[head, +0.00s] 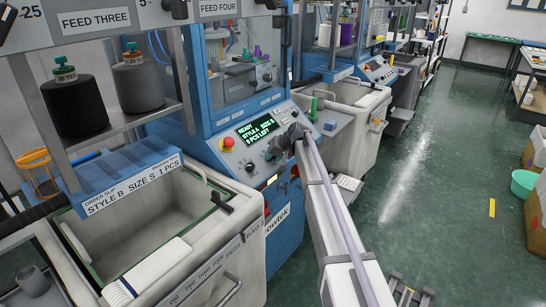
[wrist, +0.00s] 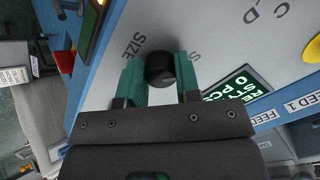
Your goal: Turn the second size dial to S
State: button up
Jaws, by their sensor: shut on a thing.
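In the wrist view, a round black dial (wrist: 160,66) stands on the pale control panel (wrist: 225,25). The word SIZE is printed to its left and a letter that looks like S to its right. My gripper (wrist: 160,72) has a teal finger on each side of the dial and is shut on it. The dial's pointer mark does not show. In the head view, my gripper (head: 283,143) is at the right part of the panel and hides the dial. The green display (head: 257,128) appears to read READY, STYLE B, 0 PCS LEFT; its size entry is unclear.
A red stop button (head: 227,143) is on the panel left of the display. A slip (head: 130,186) below the yarn cones reads STYLE B SIZE S 1 PCS. A grey bin (head: 215,235) stands in front. The green aisle floor (head: 430,170) at right is mostly clear.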

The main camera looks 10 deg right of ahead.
dwell(0.3)
jog(key=o, duration=0.9)
jog(key=p+v, duration=0.8)
jog(key=v, duration=0.2)
jog(key=shift+s+d+r, duration=0.2)
jog(key=shift+r, duration=0.1)
